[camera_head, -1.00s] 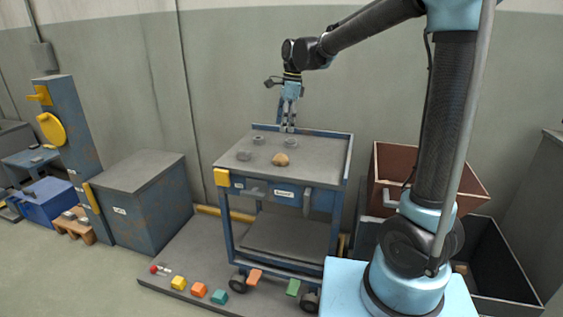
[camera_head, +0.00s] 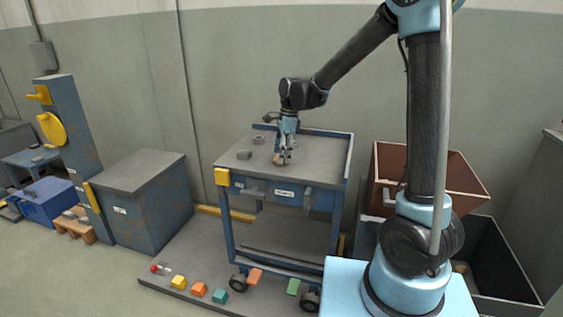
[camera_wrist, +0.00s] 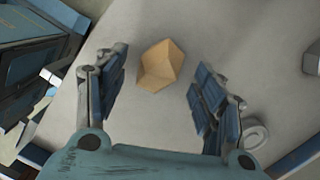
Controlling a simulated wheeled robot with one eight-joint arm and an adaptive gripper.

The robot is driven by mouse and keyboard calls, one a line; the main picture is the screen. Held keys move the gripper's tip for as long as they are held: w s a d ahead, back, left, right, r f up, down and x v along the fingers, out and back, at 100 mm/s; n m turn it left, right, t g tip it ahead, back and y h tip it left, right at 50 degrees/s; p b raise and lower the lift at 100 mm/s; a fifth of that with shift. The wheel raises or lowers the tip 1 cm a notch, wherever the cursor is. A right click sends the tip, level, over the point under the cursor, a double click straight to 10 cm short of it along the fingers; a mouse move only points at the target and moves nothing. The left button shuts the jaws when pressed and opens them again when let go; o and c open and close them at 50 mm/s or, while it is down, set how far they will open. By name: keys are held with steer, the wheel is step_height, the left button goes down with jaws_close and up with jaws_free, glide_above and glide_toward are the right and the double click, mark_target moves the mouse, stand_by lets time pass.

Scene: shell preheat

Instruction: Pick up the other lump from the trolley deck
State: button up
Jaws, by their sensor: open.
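The lump (camera_wrist: 161,66), tan and faceted, lies on the grey trolley deck (camera_wrist: 158,120) between my gripper's spread fingers in the wrist view. My gripper (camera_head: 283,160) is open, pointing down low over the front part of the deck (camera_head: 320,150). Clear deck shows between the lump and each finger. In the head view my fingers hide most of the lump; a tan bit (camera_head: 277,158) shows at their left side. I cannot tell how far the fingertips are above the deck.
A grey ring (camera_head: 259,140) and a small grey piece (camera_head: 244,155) sit on the deck left of my gripper. The deck has a raised blue rim at the back and right. A brown bin (camera_head: 455,180) stands right of the trolley. Coloured blocks lie on the base below.

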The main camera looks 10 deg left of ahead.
steer(key=shift+a+f, duration=0.1)
steer(key=shift+f, duration=0.75)
steer(key=c, duration=1.2)
steer(key=shift+r, duration=0.1)
